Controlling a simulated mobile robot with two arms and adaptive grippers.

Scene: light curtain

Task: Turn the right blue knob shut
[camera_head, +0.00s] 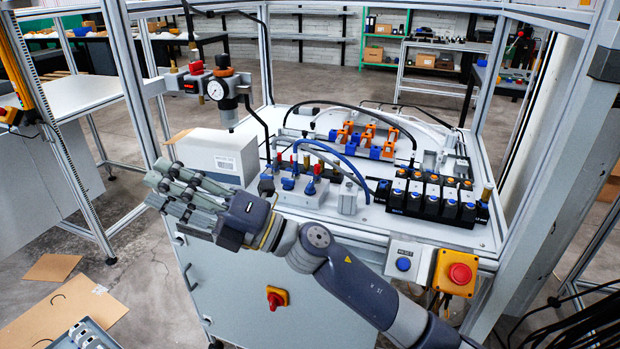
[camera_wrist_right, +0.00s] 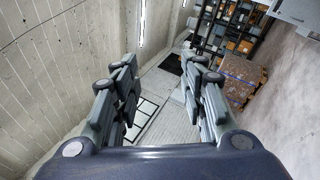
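Small blue knobs stand in a row on the light grey workbench top (camera_head: 345,215) in the head view. The rightmost one (camera_head: 310,188) sits beside another blue knob (camera_head: 288,184), with red parts close by. Their exact turn is too small to tell. My right gripper (camera_head: 165,190) is left of the knobs, in front of the bench's left corner, apart from them. Its fingers point left and are spread with nothing between them. The right wrist view shows the two fingers apart (camera_wrist_right: 160,80) and no knob.
A white box (camera_head: 215,155) and a pressure gauge (camera_head: 216,90) stand near the bench's left side. A black valve block (camera_head: 435,198) is at the right. Blue hoses arch over the knobs. A red emergency button (camera_head: 460,273) and red switch (camera_head: 275,298) are on the front. Aluminium posts frame the bench.

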